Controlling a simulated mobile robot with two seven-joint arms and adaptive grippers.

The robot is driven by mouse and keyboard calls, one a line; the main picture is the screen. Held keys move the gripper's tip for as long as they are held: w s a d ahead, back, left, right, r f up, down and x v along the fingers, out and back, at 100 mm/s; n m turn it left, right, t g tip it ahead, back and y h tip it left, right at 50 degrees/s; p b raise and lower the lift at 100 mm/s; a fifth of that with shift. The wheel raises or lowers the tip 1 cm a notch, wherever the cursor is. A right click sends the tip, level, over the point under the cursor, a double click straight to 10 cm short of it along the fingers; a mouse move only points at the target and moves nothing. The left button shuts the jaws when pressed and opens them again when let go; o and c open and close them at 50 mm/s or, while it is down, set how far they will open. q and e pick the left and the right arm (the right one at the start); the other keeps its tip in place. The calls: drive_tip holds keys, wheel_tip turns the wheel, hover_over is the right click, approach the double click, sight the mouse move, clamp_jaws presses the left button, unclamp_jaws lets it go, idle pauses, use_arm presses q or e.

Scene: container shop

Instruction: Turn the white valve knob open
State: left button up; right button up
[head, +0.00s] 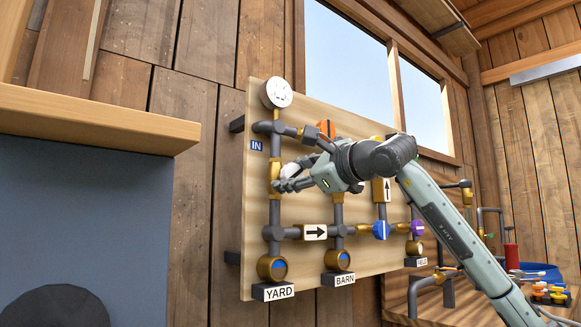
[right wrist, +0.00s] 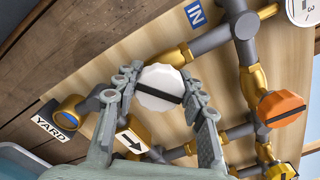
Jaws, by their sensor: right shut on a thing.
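The white valve knob (right wrist: 160,82) has a dark bar across its face and sits on a brass valve body (head: 275,175) in the upright pipe, below the blue IN label. In the right wrist view my right gripper (right wrist: 162,96) has one finger on each side of the knob and is shut on it. In the head view the gripper (head: 291,181) reaches in from the right and hides part of the knob (head: 290,170). My left gripper is not in view.
The pipe board (head: 256,205) also carries an orange knob (right wrist: 281,109), a blue knob (head: 381,230), a purple knob (head: 418,227) and a round gauge (head: 278,93). YARD (head: 279,292) and BARN (head: 345,280) outlets are below. A wooden ledge (head: 90,120) juts out at left.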

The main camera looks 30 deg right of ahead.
drive_tip(key=shift+r+n, duration=0.1)
drive_tip(key=shift+n, duration=0.4)
drive_tip(key=n+p, duration=0.3)
drive_tip(key=n, duration=0.4)
drive_tip(key=shift+p, duration=0.35)
use_arm(q)
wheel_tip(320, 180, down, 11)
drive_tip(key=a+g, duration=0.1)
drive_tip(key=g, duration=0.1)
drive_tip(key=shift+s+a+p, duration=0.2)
drive_tip(key=shift+p, duration=0.25)
use_arm(e)
drive_tip(key=shift+f+n, duration=0.2)
drive_tip(key=shift+n, duration=1.1)
drive_tip(key=o, duration=1.2)
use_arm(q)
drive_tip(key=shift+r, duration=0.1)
use_arm(e)
drive_tip(key=s, duration=1.2)
drive_tip(key=shift+d, duration=0.45)
